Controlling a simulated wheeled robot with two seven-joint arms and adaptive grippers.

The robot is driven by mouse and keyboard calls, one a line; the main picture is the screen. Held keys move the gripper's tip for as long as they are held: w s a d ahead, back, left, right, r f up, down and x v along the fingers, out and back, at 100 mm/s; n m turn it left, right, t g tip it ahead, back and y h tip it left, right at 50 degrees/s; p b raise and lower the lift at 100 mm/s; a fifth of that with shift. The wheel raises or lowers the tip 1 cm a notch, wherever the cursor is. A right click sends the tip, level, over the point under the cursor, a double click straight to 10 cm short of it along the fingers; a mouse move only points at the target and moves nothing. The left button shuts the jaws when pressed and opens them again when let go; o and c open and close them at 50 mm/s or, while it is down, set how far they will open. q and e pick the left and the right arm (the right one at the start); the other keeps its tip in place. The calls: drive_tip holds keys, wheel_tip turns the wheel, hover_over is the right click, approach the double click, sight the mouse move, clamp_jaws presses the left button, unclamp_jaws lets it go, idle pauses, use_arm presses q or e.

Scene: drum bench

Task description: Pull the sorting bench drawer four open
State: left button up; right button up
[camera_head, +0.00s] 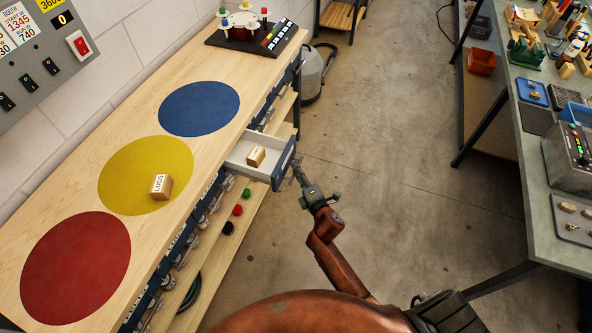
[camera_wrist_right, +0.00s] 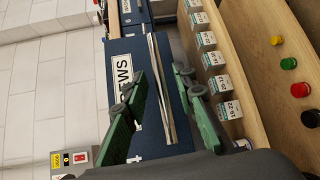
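A drawer (camera_head: 240,160) of the wooden sorting bench (camera_head: 60,180) stands pulled out, with a blue front (camera_head: 284,166) and a small labelled block (camera_head: 256,156) inside. My right gripper (camera_head: 297,172) is at the drawer's front. In the right wrist view the blue front (camera_wrist_right: 152,143) carries a white label (camera_wrist_right: 122,80), partly hidden, ending in "EWS". A pale bar handle (camera_wrist_right: 160,88) runs between the green fingers of my right gripper (camera_wrist_right: 155,90). Gaps show on both sides of the bar, so the fingers look open around it. My left gripper is not in view.
A block marked LUGS (camera_head: 161,186) sits on the yellow circle (camera_head: 125,170) on the bench top. Under the bench, a shelf (camera_head: 232,250) holds coloured knobs (camera_head: 238,210). The floor (camera_head: 400,150) right of the drawer is clear; a cluttered table (camera_head: 535,170) stands at right.

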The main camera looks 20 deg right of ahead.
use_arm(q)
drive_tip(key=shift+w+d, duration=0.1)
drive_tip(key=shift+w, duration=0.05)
use_arm(e)
drive_tip(key=s+r, duration=0.1)
drive_tip(key=s, duration=0.9)
drive_tip(key=shift+s+r, duration=0.2)
drive_tip(key=shift+s, duration=0.2)
drive_tip(key=shift+f, duration=0.1)
